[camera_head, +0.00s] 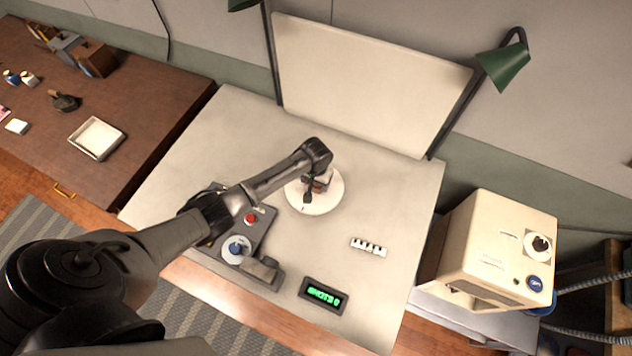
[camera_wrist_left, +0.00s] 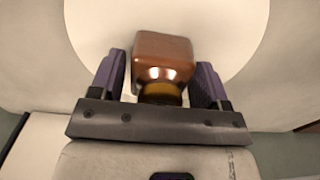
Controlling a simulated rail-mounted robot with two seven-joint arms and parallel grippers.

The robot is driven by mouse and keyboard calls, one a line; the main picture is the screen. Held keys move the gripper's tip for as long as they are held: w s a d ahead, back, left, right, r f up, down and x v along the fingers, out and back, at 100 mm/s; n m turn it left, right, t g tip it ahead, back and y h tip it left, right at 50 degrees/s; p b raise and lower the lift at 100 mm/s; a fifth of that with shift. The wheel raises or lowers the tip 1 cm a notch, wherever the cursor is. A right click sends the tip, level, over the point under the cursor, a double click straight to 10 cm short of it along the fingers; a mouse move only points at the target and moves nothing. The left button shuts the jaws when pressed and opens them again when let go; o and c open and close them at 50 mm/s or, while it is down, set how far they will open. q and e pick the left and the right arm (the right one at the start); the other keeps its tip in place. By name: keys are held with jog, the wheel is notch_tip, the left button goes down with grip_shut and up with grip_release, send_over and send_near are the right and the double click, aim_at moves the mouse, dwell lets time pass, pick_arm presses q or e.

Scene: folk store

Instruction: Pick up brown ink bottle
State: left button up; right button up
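The brown ink bottle (camera_wrist_left: 165,52) shows in the left wrist view as a glossy copper-brown block with a darker amber neck toward my palm. It is over a round white disc (camera_wrist_left: 225,40), which also shows in the head view (camera_head: 332,198) on the pale table. My left gripper (camera_wrist_left: 160,65) has one finger on each side of the bottle. A narrow light gap shows at the left finger; the right finger is very close, and contact there is unclear. In the head view the left gripper (camera_head: 317,183) is over the disc and largely hides the bottle. My right gripper is out of view.
A control panel with a red button (camera_head: 250,219) and blue knob (camera_head: 236,248) lies under my left arm. A green display (camera_head: 324,296) and a white slotted piece (camera_head: 369,247) are nearer the front. A pale board (camera_head: 365,85) stands behind; a cream machine (camera_head: 490,250) is at right.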

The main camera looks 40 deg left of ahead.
pick_arm(q)
jog(key=c, duration=0.8)
jog(key=shift+o, duration=0.2)
